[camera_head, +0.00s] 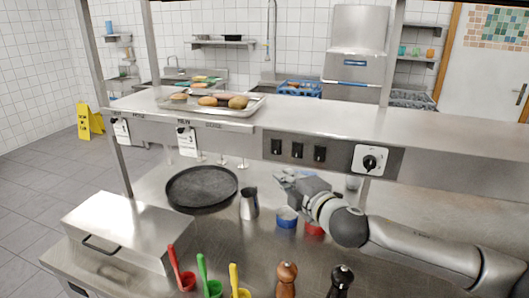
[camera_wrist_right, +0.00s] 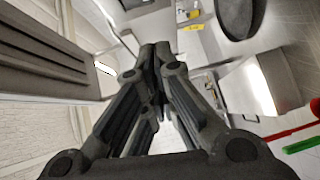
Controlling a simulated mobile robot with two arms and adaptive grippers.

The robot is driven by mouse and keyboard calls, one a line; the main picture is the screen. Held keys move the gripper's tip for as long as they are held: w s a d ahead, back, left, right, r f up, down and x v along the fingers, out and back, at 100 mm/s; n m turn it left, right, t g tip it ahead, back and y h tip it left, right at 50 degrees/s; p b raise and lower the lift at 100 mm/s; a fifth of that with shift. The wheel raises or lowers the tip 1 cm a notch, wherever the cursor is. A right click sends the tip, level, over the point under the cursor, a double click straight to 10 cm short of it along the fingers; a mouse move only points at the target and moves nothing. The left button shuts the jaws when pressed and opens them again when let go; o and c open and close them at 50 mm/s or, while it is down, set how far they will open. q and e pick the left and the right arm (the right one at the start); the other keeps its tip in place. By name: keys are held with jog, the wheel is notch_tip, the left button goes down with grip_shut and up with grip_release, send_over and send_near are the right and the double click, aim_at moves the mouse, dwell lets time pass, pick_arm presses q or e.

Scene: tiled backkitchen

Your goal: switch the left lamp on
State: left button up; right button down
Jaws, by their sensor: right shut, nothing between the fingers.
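A dark control panel (camera_head: 330,154) is set in the front of the steel shelf. My right gripper (camera_head: 288,178) is shut and empty, just below the panel and apart from the switches in the head view. Its closed fingers also show in the right wrist view (camera_wrist_right: 157,58). My left gripper is out of view.
Below are a black round pan (camera_head: 202,188), a metal jug (camera_head: 249,204), a blue bowl (camera_head: 287,217) and a red bowl (camera_head: 314,229). Red, green and yellow ladles and two mills stand along the front. A food tray (camera_head: 211,103) sits on the shelf (camera_head: 330,114).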

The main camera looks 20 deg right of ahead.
aim_at(276, 147)
pick_arm(q)
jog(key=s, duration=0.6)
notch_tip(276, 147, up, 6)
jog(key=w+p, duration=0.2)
jog(key=p, duration=0.3)
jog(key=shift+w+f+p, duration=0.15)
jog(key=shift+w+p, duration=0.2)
pick_arm(e)
jog(key=d+r+x, duration=0.1)
jog(key=d+x, duration=0.1)
jog(key=x, duration=0.9)
jog(key=shift+w+d+f, duration=0.25)
jog(key=shift+w+d, duration=0.05)
jog(key=shift+w, duration=0.35)
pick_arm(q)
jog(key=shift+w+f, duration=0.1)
